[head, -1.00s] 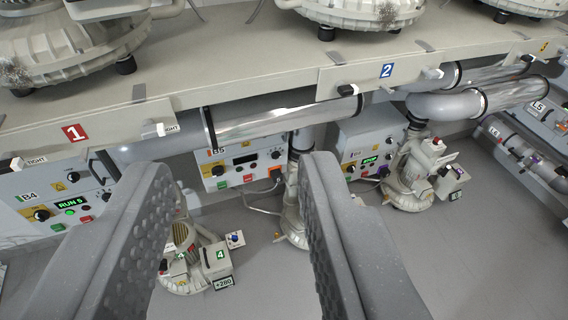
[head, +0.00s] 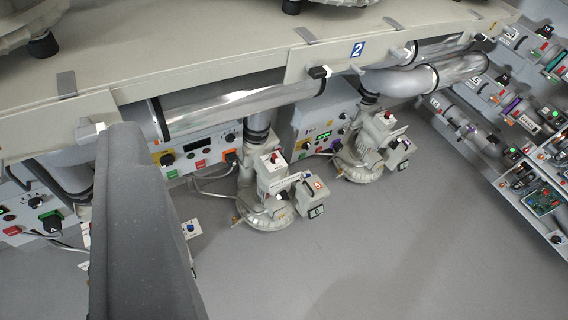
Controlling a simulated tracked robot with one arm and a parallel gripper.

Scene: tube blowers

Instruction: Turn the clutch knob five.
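A pale blower unit (head: 265,212) stands on the floor near the middle, with a box marked 5 (head: 317,187) on its right side. A small readout (head: 316,211) below the box seems to show 0. A red knob (head: 273,158) sits on top of the unit. A white tag (head: 286,183) crosses its front, and small fittings beside the box are too small to tell apart. I cannot tell which is the clutch knob.
A long bench edge (head: 225,80) with shiny pipes (head: 245,112) below it overhangs the units. Another blower (head: 360,155) stands behind, to the right. Control panels line the wall. Racks of devices (head: 530,150) stand at far right. The floor (head: 400,260) in front is clear.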

